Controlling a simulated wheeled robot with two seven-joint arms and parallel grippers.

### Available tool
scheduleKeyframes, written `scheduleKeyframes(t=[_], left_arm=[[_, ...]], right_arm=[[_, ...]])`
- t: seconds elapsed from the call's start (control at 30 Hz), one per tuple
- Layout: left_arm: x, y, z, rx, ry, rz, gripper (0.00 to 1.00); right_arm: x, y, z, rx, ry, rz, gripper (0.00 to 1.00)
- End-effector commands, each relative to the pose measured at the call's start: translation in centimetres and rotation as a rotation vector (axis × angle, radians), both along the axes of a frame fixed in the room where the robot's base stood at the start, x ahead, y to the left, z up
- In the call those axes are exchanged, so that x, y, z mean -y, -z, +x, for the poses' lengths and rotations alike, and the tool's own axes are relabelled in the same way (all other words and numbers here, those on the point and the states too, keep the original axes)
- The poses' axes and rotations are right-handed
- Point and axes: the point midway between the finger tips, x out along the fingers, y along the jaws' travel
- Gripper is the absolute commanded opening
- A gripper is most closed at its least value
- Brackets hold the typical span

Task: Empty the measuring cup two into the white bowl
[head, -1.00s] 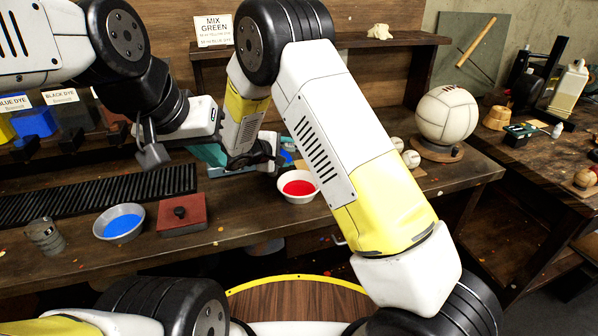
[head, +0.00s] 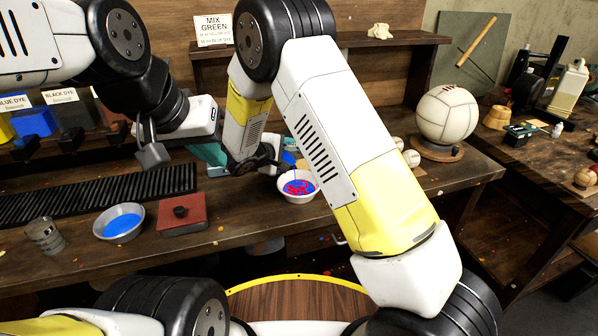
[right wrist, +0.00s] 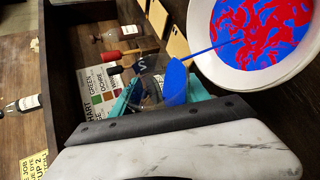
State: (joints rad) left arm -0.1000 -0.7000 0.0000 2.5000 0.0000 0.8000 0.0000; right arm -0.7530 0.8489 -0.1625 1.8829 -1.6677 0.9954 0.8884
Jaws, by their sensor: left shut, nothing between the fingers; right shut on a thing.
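The white bowl (head: 298,197) stands on the bench and holds red liquid with blue swirls. It also shows in the right wrist view (right wrist: 205,66). My right gripper (head: 268,160) is shut on a clear measuring cup (right wrist: 150,86), tilted beside the bowl. Blue liquid sits in the cup at its lip, and a thin blue stream runs from it into the bowl. In the head view the cup is mostly hidden by the gripper. My left gripper (head: 150,150) is shut and empty, above the bench, left of the bowl.
A grey bowl of blue liquid (head: 119,232), a red block with a black knob (head: 181,214) and a metal cup (head: 45,236) stand along the bench front. A stitched ball (head: 447,115) sits on a round stand at right. Dye containers line the back left.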

Motion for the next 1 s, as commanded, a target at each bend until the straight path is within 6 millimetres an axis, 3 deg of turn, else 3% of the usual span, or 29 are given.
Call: scheduleKeyframes(t=[1.0], left_arm=[[0.00, 0.00, 0.00, 0.000, 0.000, 0.000, 0.00]], right_arm=[[0.65, -0.49, -0.75, 0.067, 0.001, 0.057, 0.05]])
